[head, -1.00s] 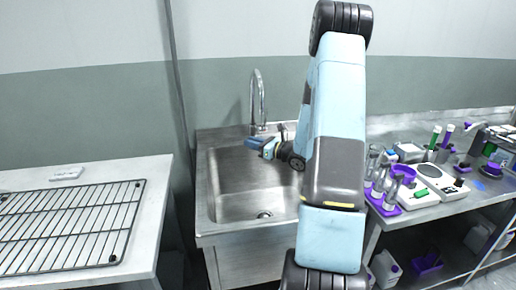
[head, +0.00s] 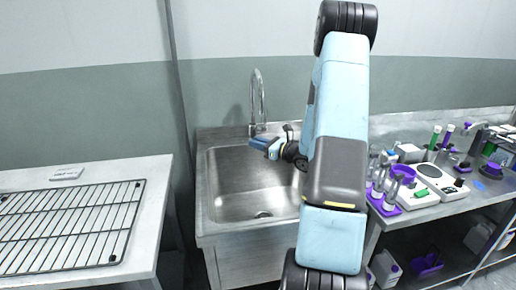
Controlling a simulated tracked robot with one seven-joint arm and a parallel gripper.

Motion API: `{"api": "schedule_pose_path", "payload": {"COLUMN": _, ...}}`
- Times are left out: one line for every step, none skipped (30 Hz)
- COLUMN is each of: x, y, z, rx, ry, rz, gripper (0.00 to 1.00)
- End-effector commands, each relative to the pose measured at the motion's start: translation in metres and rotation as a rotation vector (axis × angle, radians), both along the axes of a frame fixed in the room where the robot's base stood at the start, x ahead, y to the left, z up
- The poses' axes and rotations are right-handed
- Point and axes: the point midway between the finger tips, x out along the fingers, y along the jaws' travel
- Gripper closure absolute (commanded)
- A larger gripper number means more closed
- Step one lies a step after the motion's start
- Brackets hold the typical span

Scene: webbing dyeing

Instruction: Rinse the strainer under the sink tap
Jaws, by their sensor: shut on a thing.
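The steel sink (head: 222,206) stands in the middle of the view, with its basin empty as far as it shows. The tap (head: 257,95) rises at the back of the sink, its spout curving over at the top. No water shows under it. My gripper (head: 260,144) is over the back of the basin, just below and in front of the tap, pointing left. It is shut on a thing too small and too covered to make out. I cannot pick out the strainer anywhere in the view.
A table with a wire rack (head: 72,222) and a small white item (head: 66,174) stands at the left. A steel bench at the right holds purple racks (head: 388,204), a white device (head: 436,183) and several bottles. My arm hides the sink's right side.

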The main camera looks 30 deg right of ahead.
Motion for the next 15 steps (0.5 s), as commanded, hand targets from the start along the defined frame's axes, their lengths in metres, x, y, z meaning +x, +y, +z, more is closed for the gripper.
{"api": "schedule_pose_path", "payload": {"x": -0.004, "y": -0.001, "z": 0.000, "rx": 0.000, "ry": 0.000, "rz": 0.000, "gripper": 1.00}}
{"api": "schedule_pose_path", "payload": {"x": -0.006, "y": -0.001, "z": 0.000, "rx": 0.000, "ry": 0.001, "rz": 0.000, "gripper": 1.00}}
{"api": "schedule_pose_path", "payload": {"x": -0.008, "y": -0.001, "z": 0.000, "rx": 0.000, "ry": 0.001, "rz": 0.000, "gripper": 1.00}}
{"api": "schedule_pose_path", "payload": {"x": -0.010, "y": -0.001, "z": 0.000, "rx": 0.000, "ry": 0.001, "rz": 0.000, "gripper": 1.00}}
{"api": "schedule_pose_path", "payload": {"x": -0.012, "y": -0.002, "z": 0.000, "rx": 0.000, "ry": 0.001, "rz": 0.000, "gripper": 1.00}}
{"api": "schedule_pose_path", "payload": {"x": -0.014, "y": -0.002, "z": 0.000, "rx": 0.000, "ry": 0.001, "rz": -0.001, "gripper": 1.00}}
{"api": "schedule_pose_path", "payload": {"x": -0.016, "y": -0.003, "z": 0.000, "rx": 0.000, "ry": 0.001, "rz": -0.001, "gripper": 1.00}}
{"api": "schedule_pose_path", "payload": {"x": -0.018, "y": -0.003, "z": 0.000, "rx": 0.000, "ry": 0.001, "rz": -0.002, "gripper": 1.00}}
{"api": "schedule_pose_path", "payload": {"x": -0.021, "y": -0.004, "z": 0.000, "rx": 0.001, "ry": 0.002, "rz": -0.002, "gripper": 1.00}}
{"api": "schedule_pose_path", "payload": {"x": -0.023, "y": -0.004, "z": -0.001, "rx": 0.001, "ry": 0.002, "rz": -0.002, "gripper": 1.00}}
{"api": "schedule_pose_path", "payload": {"x": -0.025, "y": -0.004, "z": -0.001, "rx": 0.001, "ry": 0.002, "rz": -0.002, "gripper": 1.00}}
{"api": "schedule_pose_path", "payload": {"x": -0.027, "y": -0.005, "z": -0.001, "rx": 0.001, "ry": 0.002, "rz": -0.002, "gripper": 1.00}}
{"api": "schedule_pose_path", "payload": {"x": -0.029, "y": -0.005, "z": 0.000, "rx": 0.001, "ry": 0.002, "rz": -0.001, "gripper": 1.00}}
{"api": "schedule_pose_path", "payload": {"x": -0.031, "y": -0.005, "z": 0.000, "rx": 0.001, "ry": 0.002, "rz": -0.001, "gripper": 1.00}}
{"api": "schedule_pose_path", "payload": {"x": -0.034, "y": -0.005, "z": 0.000, "rx": 0.000, "ry": 0.001, "rz": -0.001, "gripper": 1.00}}
